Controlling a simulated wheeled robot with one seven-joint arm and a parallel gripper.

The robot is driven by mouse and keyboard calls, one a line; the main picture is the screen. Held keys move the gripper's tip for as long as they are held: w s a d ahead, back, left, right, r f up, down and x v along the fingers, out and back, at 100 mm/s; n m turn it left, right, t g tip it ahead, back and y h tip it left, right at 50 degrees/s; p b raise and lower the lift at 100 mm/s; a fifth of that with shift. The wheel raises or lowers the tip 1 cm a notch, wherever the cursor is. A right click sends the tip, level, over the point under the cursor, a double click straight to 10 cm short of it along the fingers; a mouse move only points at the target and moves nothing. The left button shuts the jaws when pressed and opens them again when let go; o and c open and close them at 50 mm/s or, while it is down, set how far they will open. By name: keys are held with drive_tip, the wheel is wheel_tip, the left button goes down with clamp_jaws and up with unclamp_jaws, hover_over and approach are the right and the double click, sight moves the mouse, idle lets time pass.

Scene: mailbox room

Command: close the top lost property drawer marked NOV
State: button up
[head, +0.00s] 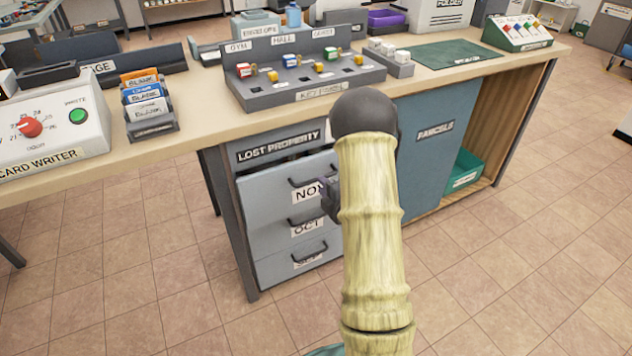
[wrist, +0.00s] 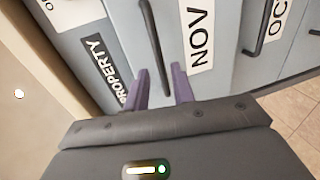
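The top drawer marked NOV (head: 265,194) is in the grey lost property cabinet in the head view. A dark gap shows above its front, and it looks slightly pulled out. In the wrist view, the NOV label (wrist: 200,45) and the drawer's dark bar handle (wrist: 155,45) are close ahead. My gripper (wrist: 160,85) is open, its two purple fingers apart, with one end of the handle showing between them. Whether they touch the drawer I cannot tell. In the head view my arm hides most of my gripper and the drawer's right part.
Below are the OCT drawer (head: 300,231) and a third, partly hidden drawer (head: 285,268). The LOST PROPERTY panel (head: 280,145) is above. The blue PARCELS panel (head: 437,140) stands right. The counter (head: 195,130) overhangs, holding a key panel (head: 300,80). The tiled floor in front is clear.

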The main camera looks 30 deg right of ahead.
drive_tip(key=x, duration=0.5)
drive_tip(key=shift+w+b, duration=0.15)
drive_tip(key=shift+b, duration=0.15)
clamp_jaws()
